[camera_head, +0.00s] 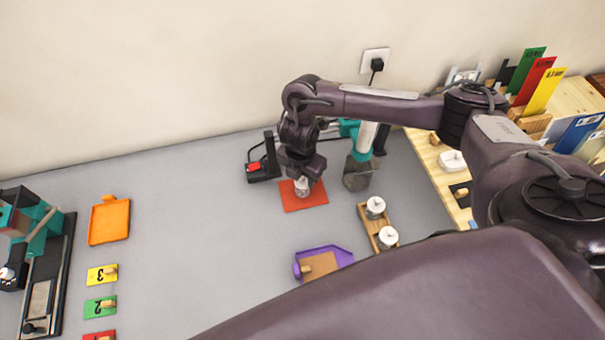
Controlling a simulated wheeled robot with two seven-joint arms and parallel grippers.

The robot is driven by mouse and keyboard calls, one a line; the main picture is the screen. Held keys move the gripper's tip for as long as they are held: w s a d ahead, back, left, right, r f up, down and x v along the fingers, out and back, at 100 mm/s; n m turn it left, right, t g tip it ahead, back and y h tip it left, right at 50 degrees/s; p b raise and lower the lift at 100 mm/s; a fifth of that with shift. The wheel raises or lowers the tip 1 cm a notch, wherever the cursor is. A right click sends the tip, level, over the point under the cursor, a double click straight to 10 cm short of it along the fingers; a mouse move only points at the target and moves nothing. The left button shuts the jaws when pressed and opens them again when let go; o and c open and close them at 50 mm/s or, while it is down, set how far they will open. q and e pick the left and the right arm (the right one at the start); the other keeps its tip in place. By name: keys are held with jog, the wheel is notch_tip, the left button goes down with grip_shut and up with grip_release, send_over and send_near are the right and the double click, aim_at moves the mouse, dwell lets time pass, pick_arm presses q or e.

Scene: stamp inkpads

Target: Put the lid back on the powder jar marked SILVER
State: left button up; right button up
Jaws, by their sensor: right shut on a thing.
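My right gripper (302,178) points down over an orange-red mat (316,198) near the back of the table. It is shut on a small pale thing (302,188), which looks like a jar or its lid; the gripper hides its upper part, so I cannot tell which. Two jars with white tops, a rear one (376,206) and a front one (387,237), stand upright in a wooden rack (366,220) to the right of the mat. No label is legible, so I cannot tell which jar is marked SILVER. My left gripper is not in view.
A black device with a red top (255,168) and a teal-and-grey tool (357,176) flank the mat. A purple tray (334,253) lies in front. An orange tray (109,222) and numbered tiles (101,275) are at left. The middle left table is clear.

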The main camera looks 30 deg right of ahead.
dwell(0.4)
jog(key=o, duration=1.6)
jog(key=shift+c, duration=0.2)
jog(key=shift+r+p, duration=3.5)
jog(key=shift+r, duration=0.05)
jog(key=shift+c, duration=0.4)
grip_shut()
jog(key=shift+f, duration=0.25)
